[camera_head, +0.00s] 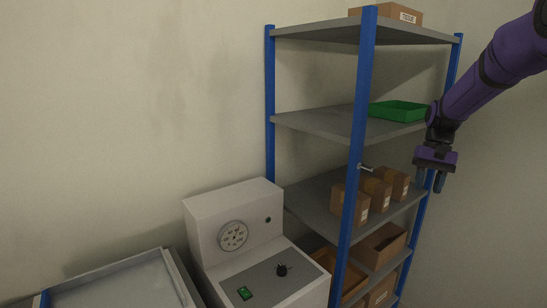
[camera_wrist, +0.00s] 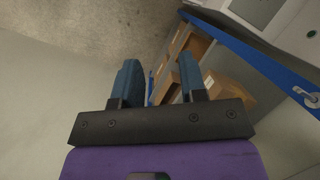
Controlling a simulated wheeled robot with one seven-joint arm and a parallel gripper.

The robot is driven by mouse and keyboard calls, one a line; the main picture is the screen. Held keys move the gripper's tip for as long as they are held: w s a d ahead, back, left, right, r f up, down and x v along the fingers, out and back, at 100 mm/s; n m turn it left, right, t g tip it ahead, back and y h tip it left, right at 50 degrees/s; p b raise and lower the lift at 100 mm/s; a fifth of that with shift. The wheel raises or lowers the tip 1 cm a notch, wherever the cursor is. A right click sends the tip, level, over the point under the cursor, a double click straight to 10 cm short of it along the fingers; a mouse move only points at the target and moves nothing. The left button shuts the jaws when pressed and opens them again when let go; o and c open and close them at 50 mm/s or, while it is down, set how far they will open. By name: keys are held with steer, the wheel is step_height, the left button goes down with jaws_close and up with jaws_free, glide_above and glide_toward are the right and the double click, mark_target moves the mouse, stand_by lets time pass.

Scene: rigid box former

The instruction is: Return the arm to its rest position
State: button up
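My arm is purple and reaches in from the upper right in the head view. My gripper (camera_head: 432,182) points down in front of the right side of the blue-posted shelf rack (camera_head: 362,130). In the wrist view my gripper (camera_wrist: 165,85) shows two blue fingers set apart with nothing between them. It is open and empty. It appears apart from the rack and boxes.
The rack holds a green tray (camera_head: 398,111), several brown boxes (camera_head: 376,191), open cartons (camera_head: 382,246) lower down and a labelled box (camera_head: 390,14) on top. A grey machine with a dial (camera_head: 232,236) stands left of it. Bare wall lies behind.

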steer(key=s+a+r+n+t+h, duration=0.1)
steer(key=s+a+r+t, duration=0.1)
steer(key=s+a+r, duration=0.35)
steer(key=s+a+r+n+t, duration=0.1)
steer(key=s+a+r+t, duration=0.1)
steer(key=s+r, duration=0.7)
steer(key=s+a+f+n+t, duration=0.1)
steer(key=s+t, duration=0.1)
steer(key=s, duration=0.7)
steer(key=s+a+f+t+h, duration=0.1)
steer(key=s+a+f+t, duration=0.1)
steer(key=s, duration=0.8)
steer(key=shift+n, duration=0.4)
